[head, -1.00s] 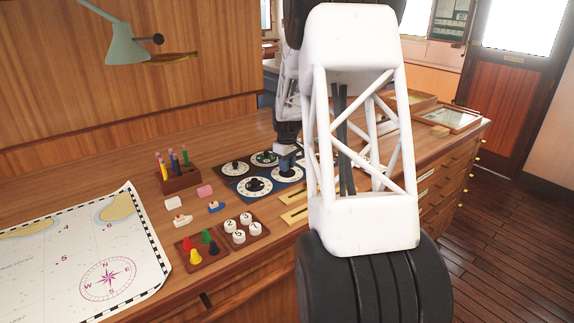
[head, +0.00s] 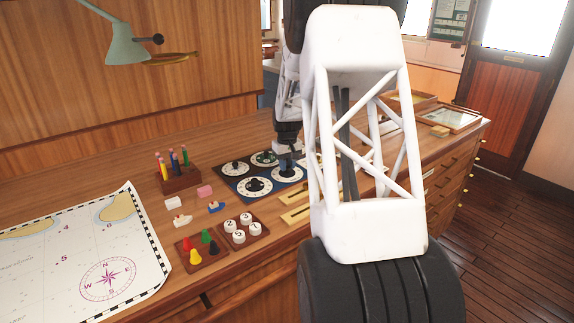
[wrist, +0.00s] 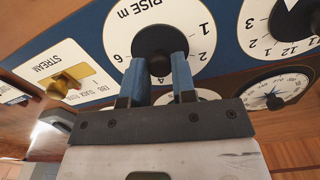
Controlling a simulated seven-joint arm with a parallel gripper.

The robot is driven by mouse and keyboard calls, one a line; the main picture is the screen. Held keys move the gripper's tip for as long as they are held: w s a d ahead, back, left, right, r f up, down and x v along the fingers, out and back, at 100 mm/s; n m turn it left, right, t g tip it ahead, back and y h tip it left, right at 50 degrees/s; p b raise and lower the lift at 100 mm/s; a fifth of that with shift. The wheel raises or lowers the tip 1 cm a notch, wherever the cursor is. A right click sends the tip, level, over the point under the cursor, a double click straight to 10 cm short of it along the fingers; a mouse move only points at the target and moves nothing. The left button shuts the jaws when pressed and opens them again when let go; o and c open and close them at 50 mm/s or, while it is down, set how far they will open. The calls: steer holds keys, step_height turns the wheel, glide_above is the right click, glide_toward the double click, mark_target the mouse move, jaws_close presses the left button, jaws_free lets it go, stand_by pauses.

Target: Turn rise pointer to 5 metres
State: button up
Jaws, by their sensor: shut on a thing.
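The white rise dial (wrist: 196,45), marked "RISE m", is in the upper middle of the wrist view, with 1, 2 and 6 readable. Its black pointer knob (wrist: 160,42) sits at the dial's centre. My gripper (wrist: 160,72) is shut on the knob's near part, with one blue finger on each side. The 5 mark and the pointer's reading cannot be made out behind the fingers.
A clock-like dial (wrist: 262,22) lies close on the right in the wrist view. A stream plate with a brass knob (wrist: 65,83) lies to the left. Pegs (head: 205,247), white numbered discs (head: 239,237), a pencil block (head: 181,180) and a chart (head: 75,265) occupy the desk's left side.

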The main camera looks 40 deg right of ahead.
steer(key=shift+m, duration=1.5)
steer(key=o, duration=0.9)
steer(key=shift+o, duration=0.2)
steer(key=shift+r, duration=3.9)
